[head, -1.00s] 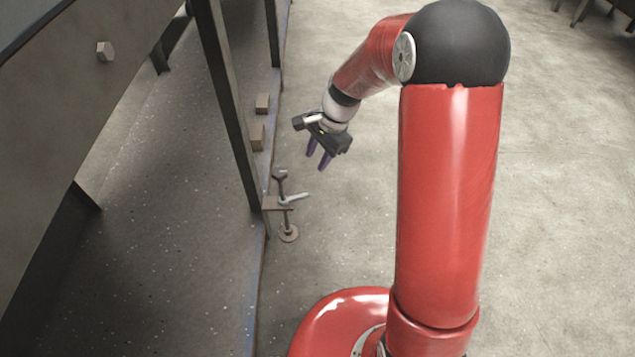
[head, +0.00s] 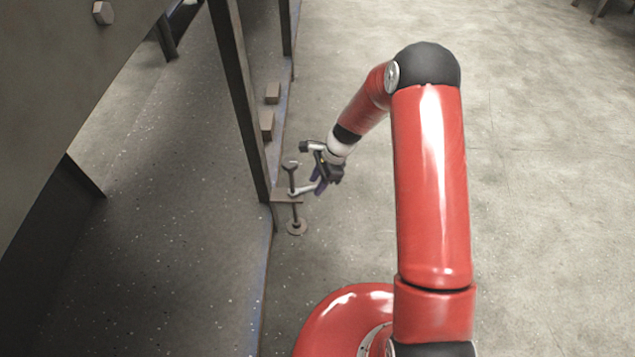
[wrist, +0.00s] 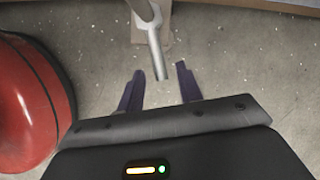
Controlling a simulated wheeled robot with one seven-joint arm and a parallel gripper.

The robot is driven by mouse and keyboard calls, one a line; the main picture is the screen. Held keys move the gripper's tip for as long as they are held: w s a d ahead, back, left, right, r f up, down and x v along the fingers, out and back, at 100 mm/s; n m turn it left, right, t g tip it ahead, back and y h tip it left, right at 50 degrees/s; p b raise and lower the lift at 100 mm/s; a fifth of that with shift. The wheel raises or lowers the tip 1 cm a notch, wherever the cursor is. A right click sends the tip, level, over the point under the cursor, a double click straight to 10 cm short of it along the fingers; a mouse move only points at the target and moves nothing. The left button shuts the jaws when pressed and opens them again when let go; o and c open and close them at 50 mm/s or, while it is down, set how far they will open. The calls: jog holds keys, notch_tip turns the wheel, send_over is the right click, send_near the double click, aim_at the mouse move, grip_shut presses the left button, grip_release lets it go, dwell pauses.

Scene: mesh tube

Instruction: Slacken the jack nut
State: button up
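The jack stands at the foot of a dark post in the head view, with an upright screw (head: 292,177) through a bracket plate (head: 284,197) and a round foot (head: 297,227) below. The jack nut's grey handle (head: 303,190) sticks out to the right, just above the plate. In the wrist view the handle (wrist: 154,45) comes down from the top, its free end between my fingers. My gripper (head: 318,187) is open, with purple fingers (wrist: 159,75) on either side of that end. Gaps show on both sides; I cannot tell whether the depth matches.
Two small brown blocks (head: 267,124) sit by the post (head: 238,95) farther back. A large panel with a hexagonal bolt head (head: 103,13) fills the upper left. My red base shows at the wrist view's left. The concrete floor (head: 545,200) to the right is clear.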

jog(key=shift+f, duration=0.15)
grip_shut()
jog(key=shift+w+a+n+g, duration=0.3)
jog(key=shift+w+n, duration=0.2)
jog(key=shift+n, duration=0.3)
grip_release()
